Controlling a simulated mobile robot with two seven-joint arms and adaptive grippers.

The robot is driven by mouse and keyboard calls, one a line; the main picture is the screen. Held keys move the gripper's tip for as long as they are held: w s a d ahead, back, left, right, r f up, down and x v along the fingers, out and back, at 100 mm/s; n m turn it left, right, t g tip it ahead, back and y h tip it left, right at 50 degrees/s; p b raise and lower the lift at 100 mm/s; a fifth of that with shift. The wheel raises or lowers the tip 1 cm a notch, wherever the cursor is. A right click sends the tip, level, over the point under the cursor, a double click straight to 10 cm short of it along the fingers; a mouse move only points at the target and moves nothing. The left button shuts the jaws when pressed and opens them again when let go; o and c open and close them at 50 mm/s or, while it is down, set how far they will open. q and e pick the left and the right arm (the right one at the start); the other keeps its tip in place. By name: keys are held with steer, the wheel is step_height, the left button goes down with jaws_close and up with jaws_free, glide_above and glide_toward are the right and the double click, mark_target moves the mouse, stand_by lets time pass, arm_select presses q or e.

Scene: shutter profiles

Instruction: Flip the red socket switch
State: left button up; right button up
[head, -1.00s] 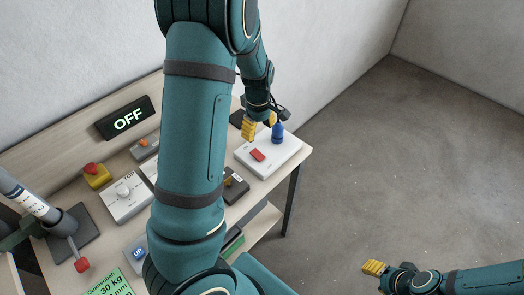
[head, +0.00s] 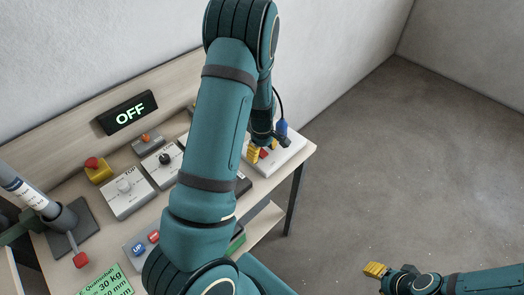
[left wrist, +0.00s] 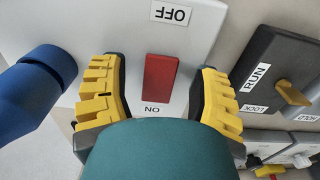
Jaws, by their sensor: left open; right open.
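The red socket switch (left wrist: 160,78) sits on a white socket box (left wrist: 120,30), between an OFF label and an ON label. In the left wrist view my left gripper (left wrist: 162,92) is open, with its yellow fingers on either side of the switch; I cannot tell whether they touch the box. In the head view the switch (head: 264,154) is partly hidden by my left gripper (head: 258,153). A blue plug (head: 281,128) with a dark cable stands in the box. My right gripper (head: 375,270) is away from the bench, over the floor at the lower right.
A dark box with a RUN/LOCK key switch (left wrist: 290,93) stands close beside the socket box. The bench also holds knob boxes (head: 127,193), a yellow box with a red button (head: 97,168), a red-tipped lever (head: 80,259) and an OFF display (head: 129,113).

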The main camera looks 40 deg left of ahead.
arm_select(q)
jaws_close()
steer(key=shift+a+f+h+b, duration=0.1)
steer(key=shift+a+h+b, duration=0.1)
steer(key=shift+h+b, duration=0.75)
steer(key=shift+s+h+b, duration=0.1)
steer(key=shift+h+b, duration=0.2)
steer(key=shift+h, duration=0.85)
